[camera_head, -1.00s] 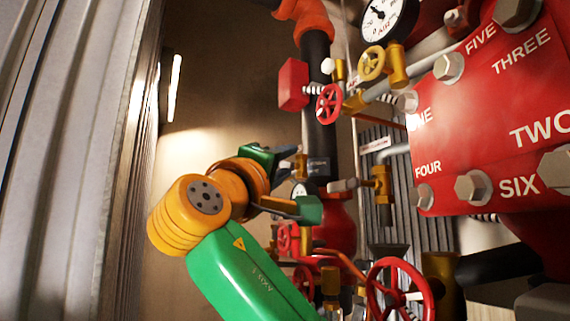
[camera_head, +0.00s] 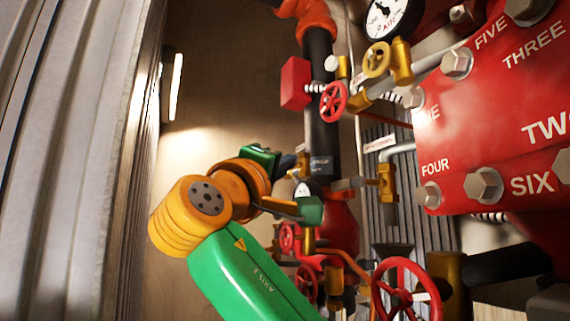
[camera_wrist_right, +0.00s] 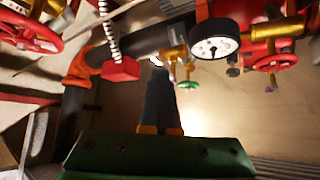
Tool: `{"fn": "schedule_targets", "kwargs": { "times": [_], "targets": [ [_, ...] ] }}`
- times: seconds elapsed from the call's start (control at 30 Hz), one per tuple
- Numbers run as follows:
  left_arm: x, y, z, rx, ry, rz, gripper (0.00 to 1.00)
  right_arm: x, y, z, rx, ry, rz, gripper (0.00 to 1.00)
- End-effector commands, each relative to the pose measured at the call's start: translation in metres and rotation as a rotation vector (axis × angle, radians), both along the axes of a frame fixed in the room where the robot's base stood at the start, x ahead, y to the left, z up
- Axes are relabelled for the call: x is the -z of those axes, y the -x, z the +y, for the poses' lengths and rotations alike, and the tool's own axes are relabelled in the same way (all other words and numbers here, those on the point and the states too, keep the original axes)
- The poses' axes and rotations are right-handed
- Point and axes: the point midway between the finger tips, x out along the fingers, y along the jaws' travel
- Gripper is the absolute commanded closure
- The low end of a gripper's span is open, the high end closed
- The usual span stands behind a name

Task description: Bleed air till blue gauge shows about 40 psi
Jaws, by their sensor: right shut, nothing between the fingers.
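My right gripper (camera_head: 292,163) is at the end of the green and orange arm, by the dark vertical pipe. In the right wrist view its dark fingers (camera_wrist_right: 158,68) are shut with nothing between them. Their tips are close to a brass valve with a small green handle (camera_wrist_right: 187,85); I cannot tell whether they touch. A round white-faced gauge with a black rim (camera_wrist_right: 213,47) is right of the fingers, its reading too small to tell. A small gauge (camera_head: 302,188) is partly hidden by my arm in the head view. I see no clearly blue gauge. My left gripper is out of view.
A larger white gauge (camera_head: 388,17) is at the top. A red bolted panel (camera_head: 455,140) is at the right. Corrugated metal (camera_head: 60,150) lines the left.

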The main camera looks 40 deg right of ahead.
Motion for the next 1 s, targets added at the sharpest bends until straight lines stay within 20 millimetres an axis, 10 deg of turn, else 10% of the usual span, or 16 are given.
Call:
{"fn": "schedule_targets", "kwargs": {
  "times": [0.5,0.7,1.0],
  "targets": [
    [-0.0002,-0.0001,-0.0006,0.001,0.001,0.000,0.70,0.0014,-0.0020,-0.0013,-0.001,-0.003,0.006,1.00],
    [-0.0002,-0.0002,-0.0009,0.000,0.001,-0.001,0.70,0.0015,-0.0021,-0.0013,-0.002,-0.003,0.006,0.51],
    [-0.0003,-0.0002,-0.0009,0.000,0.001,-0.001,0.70,0.0010,-0.0019,-0.0011,-0.002,-0.002,0.005,0.50]
  ]
}}
